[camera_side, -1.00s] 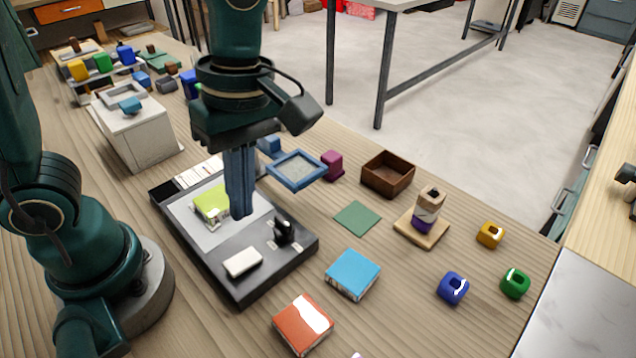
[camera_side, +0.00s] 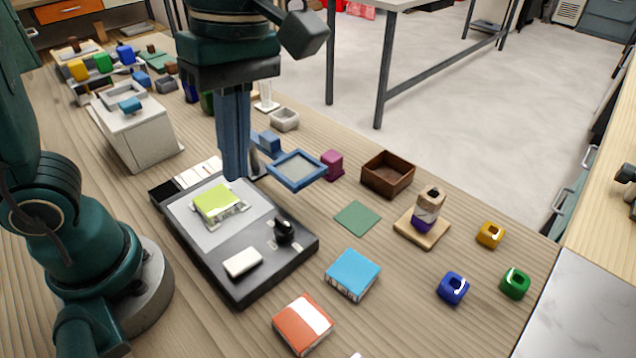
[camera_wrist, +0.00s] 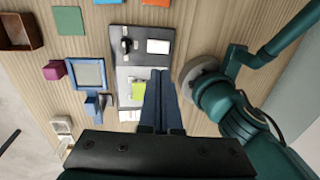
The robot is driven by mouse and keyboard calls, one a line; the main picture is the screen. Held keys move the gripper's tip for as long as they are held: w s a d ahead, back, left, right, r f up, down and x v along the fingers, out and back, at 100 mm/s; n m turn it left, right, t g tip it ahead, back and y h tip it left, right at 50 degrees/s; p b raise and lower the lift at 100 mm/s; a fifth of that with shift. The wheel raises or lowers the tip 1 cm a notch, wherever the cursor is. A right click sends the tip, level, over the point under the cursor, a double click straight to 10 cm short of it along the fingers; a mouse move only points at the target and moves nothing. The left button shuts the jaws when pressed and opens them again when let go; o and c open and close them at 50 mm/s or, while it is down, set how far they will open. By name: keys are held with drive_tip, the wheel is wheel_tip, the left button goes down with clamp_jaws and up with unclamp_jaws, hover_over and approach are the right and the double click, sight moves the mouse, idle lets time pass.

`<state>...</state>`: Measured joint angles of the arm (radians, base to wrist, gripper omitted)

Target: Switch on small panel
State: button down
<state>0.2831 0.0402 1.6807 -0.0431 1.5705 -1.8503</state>
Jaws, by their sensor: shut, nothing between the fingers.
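A dark flat panel (camera_side: 240,289) lies on the wooden bench in front of my base, with a grey plate on top. On it are a lime-green block (camera_side: 216,200), a small black knob or lever (camera_side: 284,232) and a white rectangular pad (camera_side: 243,262). The knob (camera_wrist: 126,46) and pad (camera_wrist: 158,46) also show in the wrist view. A small blue-framed panel with a grey face (camera_side: 297,168) stands just right of the dark panel. My gripper (camera_side: 235,178) is shut and empty, above the far part of the dark panel. I cannot tell whether any switch is on.
A white box (camera_side: 138,137) stands at the left. Right of the dark panel are a magenta block (camera_side: 332,165), brown open box (camera_side: 388,174), green mat (camera_side: 357,218), blue box (camera_side: 353,274) and orange box (camera_side: 302,323). A striped stack (camera_side: 428,210) stands on a wooden base.

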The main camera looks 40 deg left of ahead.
sight(237, 266)
drive_tip(key=shift+s+d, duration=0.1)
drive_tip(key=shift+s, duration=0.35)
drive_tip(key=f, duration=0.4)
drive_tip(key=s+f, duration=0.1)
drive_tip(key=f, duration=0.4)
drive_tip(key=s+f, duration=0.1)
drive_tip(key=f, duration=0.3)
drive_tip(key=shift+s+f, duration=0.1)
drive_tip(key=shift+f, duration=0.3)
drive_tip(key=shift+s+f, duration=0.15)
drive_tip(key=shift+f, duration=0.05)
